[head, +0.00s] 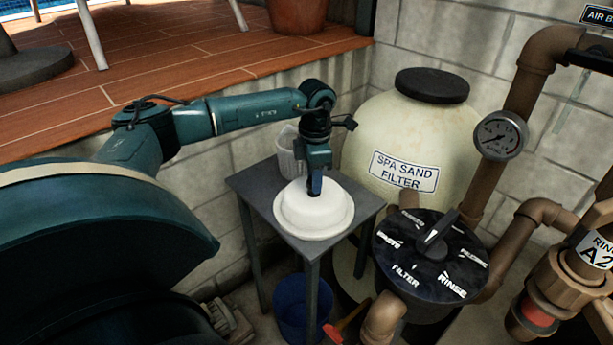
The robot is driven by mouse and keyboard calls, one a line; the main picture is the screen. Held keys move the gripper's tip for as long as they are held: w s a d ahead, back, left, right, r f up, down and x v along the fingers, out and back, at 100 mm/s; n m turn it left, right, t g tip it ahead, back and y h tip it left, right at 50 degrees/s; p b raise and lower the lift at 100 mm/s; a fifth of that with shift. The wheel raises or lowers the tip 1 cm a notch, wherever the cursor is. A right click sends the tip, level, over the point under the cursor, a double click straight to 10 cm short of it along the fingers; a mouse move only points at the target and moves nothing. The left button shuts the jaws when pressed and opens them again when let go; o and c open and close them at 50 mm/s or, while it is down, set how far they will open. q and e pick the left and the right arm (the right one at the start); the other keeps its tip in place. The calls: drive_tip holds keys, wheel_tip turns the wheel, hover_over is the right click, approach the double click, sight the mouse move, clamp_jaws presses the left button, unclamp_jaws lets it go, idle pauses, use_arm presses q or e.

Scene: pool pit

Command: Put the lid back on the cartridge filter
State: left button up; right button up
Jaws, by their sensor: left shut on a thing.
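A round white lid (313,216) with a raised centre is at the front of a small grey table (254,184). My left gripper (314,190) points down at the middle of the lid and is shut on it. The gripper hides the part it grasps. I cannot tell whether the lid rests on the table top or is just above it. I cannot make out an open cartridge filter housing in this view. My right gripper is not in view.
A whitish jug (291,152) stands behind the lid on the table. A cream sand filter tank (413,140), a black valve head (430,262) and brown pipes (533,70) crowd the right. A blue bucket (290,302) is below. Raised wooden decking (180,50) lies behind.

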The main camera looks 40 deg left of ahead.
use_arm(q)
drive_tip(key=shift+c, duration=1)
drive_tip(key=shift+r, duration=0.15)
drive_tip(key=shift+r+p, duration=2)
drive_tip(key=shift+r, duration=0.45)
drive_tip(key=shift+f, duration=0.1)
